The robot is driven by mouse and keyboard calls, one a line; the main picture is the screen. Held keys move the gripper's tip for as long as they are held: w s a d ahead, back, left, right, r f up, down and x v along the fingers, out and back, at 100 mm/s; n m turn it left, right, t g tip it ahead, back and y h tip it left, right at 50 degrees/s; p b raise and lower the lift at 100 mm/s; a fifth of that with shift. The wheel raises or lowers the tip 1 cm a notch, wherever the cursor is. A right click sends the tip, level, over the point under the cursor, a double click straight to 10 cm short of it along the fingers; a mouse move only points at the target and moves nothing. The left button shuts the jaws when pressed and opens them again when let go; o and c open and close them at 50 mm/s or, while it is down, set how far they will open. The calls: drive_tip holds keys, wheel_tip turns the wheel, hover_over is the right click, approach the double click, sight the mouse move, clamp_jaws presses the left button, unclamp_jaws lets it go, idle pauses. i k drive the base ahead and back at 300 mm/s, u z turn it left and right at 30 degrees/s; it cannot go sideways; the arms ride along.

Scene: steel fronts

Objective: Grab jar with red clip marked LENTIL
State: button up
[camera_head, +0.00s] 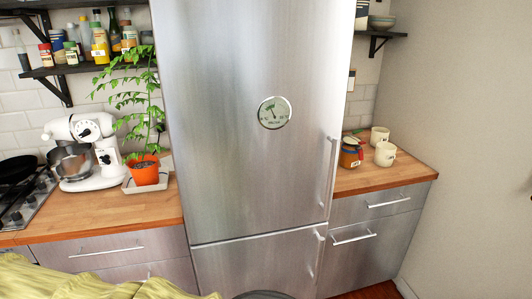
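A small jar (350,156) with brownish contents, a blue band and a red piece at its top stands on the right wooden counter, close to the fridge's right side. The red piece looks like a clip. A pale label shows low on the jar, but its writing is too small to read. My gripper is not in view.
Two cream mugs (385,154) stand right of the jar. A tall steel fridge (230,120) separates the two counters. The left counter holds a white mixer (88,135) and a potted plant (145,173). Bottles stand on the left shelf (110,66). Yellow-green cloth (60,280) fills the lower left.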

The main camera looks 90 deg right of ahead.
sight(349, 154)
drive_tip(key=z, duration=0.05)
drive_tip(key=i, duration=0.4)
drive_tip(key=z, duration=3.55)
drive_tip(key=i, duration=1.55)
drive_tip(key=u, duration=0.05)
